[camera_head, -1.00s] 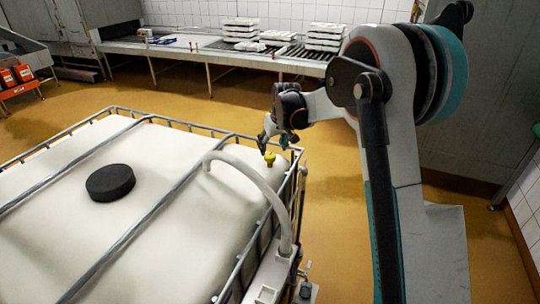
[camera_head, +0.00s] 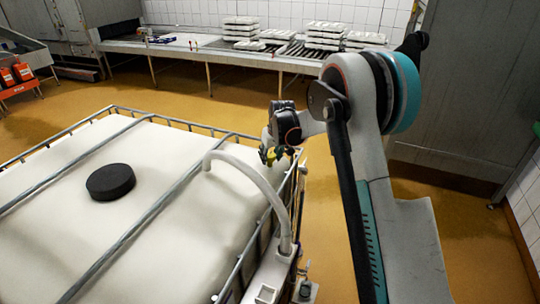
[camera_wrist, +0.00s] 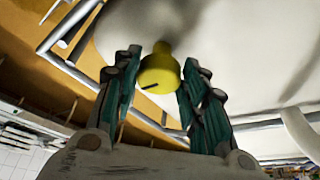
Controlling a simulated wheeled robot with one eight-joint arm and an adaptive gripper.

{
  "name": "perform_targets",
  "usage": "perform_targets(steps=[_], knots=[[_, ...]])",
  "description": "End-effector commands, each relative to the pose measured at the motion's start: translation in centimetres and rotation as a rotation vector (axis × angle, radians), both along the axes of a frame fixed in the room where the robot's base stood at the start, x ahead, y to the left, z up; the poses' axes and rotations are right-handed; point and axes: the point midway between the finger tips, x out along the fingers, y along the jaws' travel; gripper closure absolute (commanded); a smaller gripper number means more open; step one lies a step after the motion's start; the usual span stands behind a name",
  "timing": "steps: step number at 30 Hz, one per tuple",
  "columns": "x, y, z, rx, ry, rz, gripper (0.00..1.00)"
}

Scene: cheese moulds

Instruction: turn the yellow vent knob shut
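The yellow vent knob (camera_wrist: 160,72) stands on top of the white tank (camera_wrist: 245,50). In the wrist view it sits between the two green fingertips of my gripper (camera_wrist: 160,80), with a dark mark on its end face. The fingers are spread, one on each side of the knob, with only narrow gaps visible. I cannot tell whether either finger touches it. In the head view my gripper (camera_head: 279,153) is at the tank's far right corner, and the yellow knob (camera_head: 269,154) is partly hidden by the fingers.
A pale curved hose (camera_head: 250,172) arches over the tank edge close to my gripper. A metal cage rail (camera_head: 180,122) rings the tank, and a black lid (camera_head: 110,182) sits on its top. A bench (camera_head: 215,46) with stacked white moulds stands behind, across open floor.

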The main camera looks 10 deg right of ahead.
Motion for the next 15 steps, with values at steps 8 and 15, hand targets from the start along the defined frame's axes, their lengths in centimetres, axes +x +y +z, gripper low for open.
perform_targets(steps=[8, 15], knots=[[-0.05, 0.43, -0.06, 0.006, 0.002, -0.001, 0.85], [-0.10, 0.63, -0.19, 0.007, 0.002, -0.062, 0.85]])
